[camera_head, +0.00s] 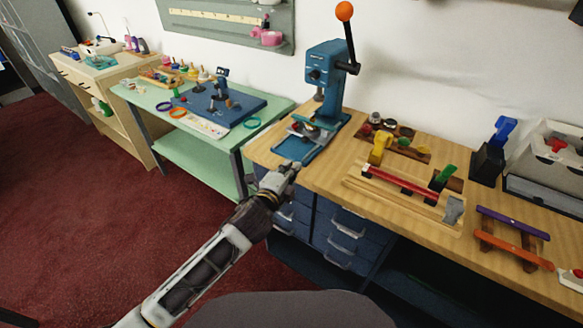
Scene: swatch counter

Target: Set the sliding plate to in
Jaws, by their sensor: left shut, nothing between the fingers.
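A blue lever press (325,68) stands on the left end of the wooden workbench. Its lever is raised, with an orange ball on top. At its foot is a blue base with a sliding plate (293,148) that reaches toward the bench's front edge. How far out the plate sits is hard to tell. My left gripper (292,165) is shut and empty, with its tips close to the plate's front end. Whether they touch it I cannot tell. The gripper hides part of the bench edge. My right gripper is not in view.
To the right of the press, the bench holds a wooden jig with a red bar (400,186), a rack of knobs (395,138) and a purple rail (513,223). Drawers (345,240) sit under the bench. A green table (195,150) stands to the left.

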